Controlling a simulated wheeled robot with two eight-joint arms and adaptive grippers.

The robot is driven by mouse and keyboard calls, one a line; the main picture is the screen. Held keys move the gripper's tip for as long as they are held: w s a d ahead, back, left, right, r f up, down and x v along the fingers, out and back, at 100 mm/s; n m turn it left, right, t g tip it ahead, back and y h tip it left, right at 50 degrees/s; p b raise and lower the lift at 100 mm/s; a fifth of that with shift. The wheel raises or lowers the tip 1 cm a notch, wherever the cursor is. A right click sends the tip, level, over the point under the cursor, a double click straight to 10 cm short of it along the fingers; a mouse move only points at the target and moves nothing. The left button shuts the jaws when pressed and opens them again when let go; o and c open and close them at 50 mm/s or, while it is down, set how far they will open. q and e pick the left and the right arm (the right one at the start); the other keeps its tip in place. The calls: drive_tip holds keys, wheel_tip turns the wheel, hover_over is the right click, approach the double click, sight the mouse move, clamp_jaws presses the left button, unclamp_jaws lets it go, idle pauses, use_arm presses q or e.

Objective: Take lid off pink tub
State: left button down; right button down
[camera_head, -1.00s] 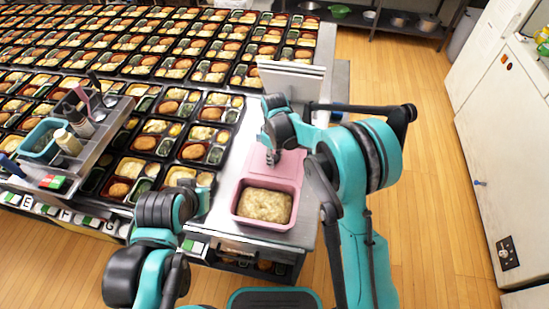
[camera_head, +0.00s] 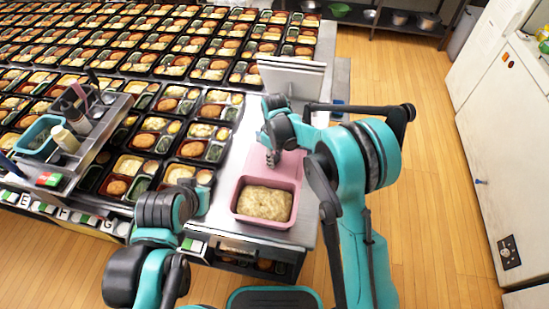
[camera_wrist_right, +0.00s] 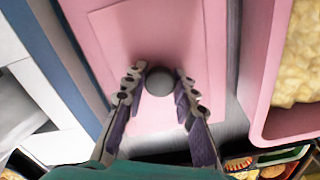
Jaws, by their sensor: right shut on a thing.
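The pink tub (camera_head: 239,211) stands open on the metal counter, with pale mashed food (camera_head: 265,203) in it. It also shows at the right of the right wrist view (camera_wrist_right: 283,122). The flat pink lid (camera_head: 290,163) is off the tub, just behind it. My right gripper (camera_head: 272,157) is over the lid. In the right wrist view, my right gripper's fingers (camera_wrist_right: 160,88) are shut on the lid's round grey knob (camera_wrist_right: 160,80). Whether the lid touches the counter is hard to tell.
Rows of filled bento trays (camera_head: 190,151) cover the counter on the left. A caddy holding bottles and a teal bin (camera_head: 38,137) stands at the far left. White upright panels (camera_head: 291,80) stand behind the lid. A narrow strip of bare counter (camera_head: 230,165) lies left of the lid.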

drive_tip(key=shift+f, duration=0.15)
idle(0.3)
drive_tip(key=shift+f+b, duration=0.3)
drive_tip(key=shift+b, duration=0.15)
drive_tip(key=c, duration=1.1)
unclamp_jaws()
drive_tip(key=shift+c, duration=0.2)
wheel_tip(320, 180, up, 12)
drive_tip(key=s+d+r+m+t, duration=0.1)
drive_tip(key=s+d+r+m, duration=0.1)
drive_tip(key=s+d+r, duration=0.25)
drive_tip(key=s+d+m+t, duration=0.3)
drive_tip(key=s+d, duration=0.3)
drive_tip(key=s, duration=0.3)
drive_tip(key=s+d+f+m+t+b, duration=0.1)
drive_tip(key=s+d+m+t, duration=0.2)
drive_tip(key=s+d+m, duration=0.2)
drive_tip(key=s+d, duration=0.2)
drive_tip(key=s, duration=0.2)
drive_tip(key=shift+d+m, duration=0.2)
drive_tip(key=shift+m, duration=0.1)
